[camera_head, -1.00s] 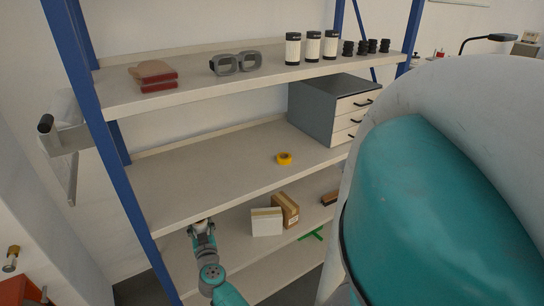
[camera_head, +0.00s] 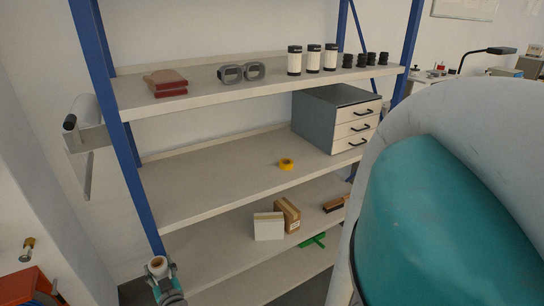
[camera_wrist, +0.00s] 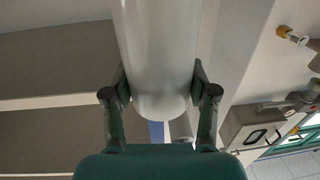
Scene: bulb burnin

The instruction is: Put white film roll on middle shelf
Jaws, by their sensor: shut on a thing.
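My gripper (camera_wrist: 158,98) is shut on the white film roll (camera_wrist: 157,45), with one finger on each side of it. The roll is a plain pale cylinder that runs up out of the wrist view. In the head view my gripper (camera_head: 165,285) is at the bottom left, by the foot of the rack's left blue post. The roll's round end (camera_head: 157,265) shows there with a brownish core. The middle shelf (camera_head: 215,187) is above and to the right of my gripper.
On the middle shelf are yellow tape (camera_head: 286,164) and a grey drawer unit (camera_head: 323,120) at right; its left half is bare. The blue post (camera_head: 133,175) edges the rack's left. Boxes (camera_head: 268,227) sit on the lower shelf. A roll holder (camera_head: 85,120) sticks out left.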

